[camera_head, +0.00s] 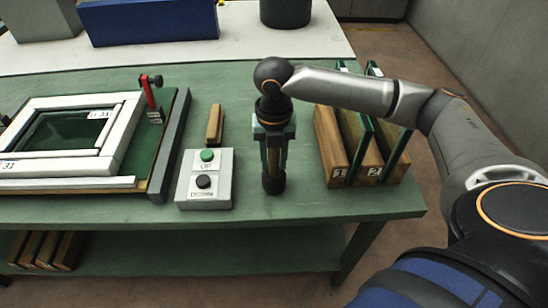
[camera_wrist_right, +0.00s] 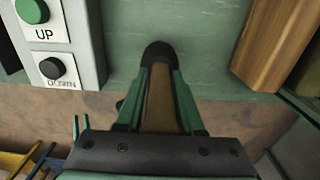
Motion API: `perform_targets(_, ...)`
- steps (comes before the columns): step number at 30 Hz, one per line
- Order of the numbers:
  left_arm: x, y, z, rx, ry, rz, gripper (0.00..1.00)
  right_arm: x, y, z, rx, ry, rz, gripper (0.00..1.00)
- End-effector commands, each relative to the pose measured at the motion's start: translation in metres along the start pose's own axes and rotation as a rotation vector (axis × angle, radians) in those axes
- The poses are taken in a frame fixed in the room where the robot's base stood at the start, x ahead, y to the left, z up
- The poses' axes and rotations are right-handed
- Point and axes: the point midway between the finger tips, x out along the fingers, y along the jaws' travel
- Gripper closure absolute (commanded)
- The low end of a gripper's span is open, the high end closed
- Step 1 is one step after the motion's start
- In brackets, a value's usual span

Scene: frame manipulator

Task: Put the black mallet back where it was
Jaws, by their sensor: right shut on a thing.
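My right gripper (camera_head: 273,155) points down over the green table (camera_head: 300,205), between the button box and the numbered wooden rack. It is shut on the black mallet (camera_head: 273,184), whose dark rounded end shows at the near side of the fingers. In the right wrist view the mallet's black end (camera_wrist_right: 157,52) shows beyond the green fingers (camera_wrist_right: 160,95), with its brown wooden handle between them. Much of the mallet is hidden by the gripper, and I cannot tell whether it touches the table. My left gripper is out of view.
The button box (camera_head: 205,180) stands left of the gripper, with a wood block (camera_head: 214,125) behind it. The wooden rack (camera_head: 330,150) with green-edged panels is close on the right. A white frame (camera_head: 70,183) lies in a fixture at the left, with a red clamp (camera_head: 150,92).

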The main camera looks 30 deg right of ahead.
Motion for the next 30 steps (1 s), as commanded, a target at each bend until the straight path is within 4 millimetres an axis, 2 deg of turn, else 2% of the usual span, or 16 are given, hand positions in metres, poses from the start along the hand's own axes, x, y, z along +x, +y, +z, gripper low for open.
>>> perform_targets(3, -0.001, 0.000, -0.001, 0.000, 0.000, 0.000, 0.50, 0.001, 0.000, 0.000, 0.000, 0.000, 0.001, 1.00)
perform_targets(4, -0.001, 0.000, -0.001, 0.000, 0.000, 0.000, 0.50, 0.002, 0.000, 0.000, 0.000, 0.000, 0.000, 0.60)
perform_targets(11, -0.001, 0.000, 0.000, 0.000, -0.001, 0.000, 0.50, 0.002, 0.000, 0.000, 0.000, 0.000, 0.000, 0.34)
perform_targets(19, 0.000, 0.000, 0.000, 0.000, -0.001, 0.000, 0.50, 0.001, 0.000, 0.000, 0.000, 0.000, 0.000, 0.33)
perform_targets(22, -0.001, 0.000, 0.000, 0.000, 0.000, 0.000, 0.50, -0.006, 0.001, 0.000, -0.001, 0.000, 0.001, 0.33)
perform_targets(26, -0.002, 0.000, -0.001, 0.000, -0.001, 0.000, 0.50, -0.028, 0.001, 0.001, -0.001, -0.004, 0.004, 0.33)
perform_targets(30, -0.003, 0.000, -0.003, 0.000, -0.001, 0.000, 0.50, -0.060, 0.001, 0.001, -0.001, -0.002, 0.004, 0.33)
